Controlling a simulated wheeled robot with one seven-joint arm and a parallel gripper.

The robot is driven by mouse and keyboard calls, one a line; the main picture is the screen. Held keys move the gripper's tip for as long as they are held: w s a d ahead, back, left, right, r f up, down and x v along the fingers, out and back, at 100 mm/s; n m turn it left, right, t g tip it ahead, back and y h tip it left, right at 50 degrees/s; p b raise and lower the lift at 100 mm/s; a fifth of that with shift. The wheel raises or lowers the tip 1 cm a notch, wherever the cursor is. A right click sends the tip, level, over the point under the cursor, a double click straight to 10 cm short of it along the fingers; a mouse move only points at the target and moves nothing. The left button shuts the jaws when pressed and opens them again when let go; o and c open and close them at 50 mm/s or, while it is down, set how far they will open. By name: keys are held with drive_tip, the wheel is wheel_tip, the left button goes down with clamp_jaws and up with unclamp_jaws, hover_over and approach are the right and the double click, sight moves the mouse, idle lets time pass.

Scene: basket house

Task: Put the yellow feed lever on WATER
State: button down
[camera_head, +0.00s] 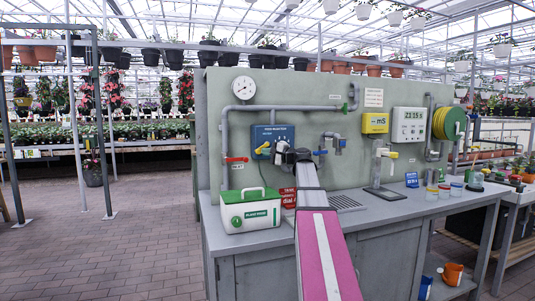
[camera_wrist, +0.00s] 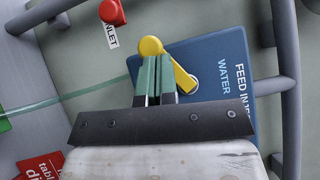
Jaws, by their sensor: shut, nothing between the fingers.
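The yellow feed lever (camera_head: 262,149) sits on the blue FEED INJECTION panel (camera_head: 264,133) on the back board. In the head view its handle points down and left from its pivot. In the wrist view the lever (camera_wrist: 184,78) runs from a pale pivot to a round knob at upper left. My gripper (camera_wrist: 158,58) is shut and empty. Its green fingertips overlap the lever's middle in the wrist view; I cannot tell whether they touch. My gripper (camera_head: 280,151) covers the panel's lower part.
A red-handled valve (camera_head: 237,160) labelled INLET is left of the panel, with a grey pipe (camera_head: 285,107) above. A green and white box (camera_head: 250,212) stands on the bench below. A blue-handled tap (camera_head: 322,152) and a yellow meter (camera_head: 375,123) are to the right.

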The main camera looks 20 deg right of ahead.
drive_tip(key=m+t, duration=0.2)
drive_tip(key=m, duration=0.1)
drive_tip(key=a+r+m+t, duration=0.1)
drive_tip(key=m+t, duration=0.1)
drive_tip(key=m, duration=0.1)
drive_tip(key=r+m+t, duration=0.1)
drive_tip(key=m+t, duration=0.2)
drive_tip(key=shift+a+r+m+h, duration=0.1)
drive_tip(key=shift+a+m+h, duration=0.05)
drive_tip(key=shift+m+h, duration=0.2)
drive_tip(key=shift+r, duration=0.2)
idle(1.4)
drive_tip(key=shift+f, duration=0.1)
idle(0.6)
drive_tip(key=w+d+f+v, duration=0.1)
drive_tip(key=w+d+v, duration=0.1)
drive_tip(key=v, duration=1.1)
drive_tip(key=shift+f, duration=0.15)
drive_tip(key=shift+w+a, duration=0.1)
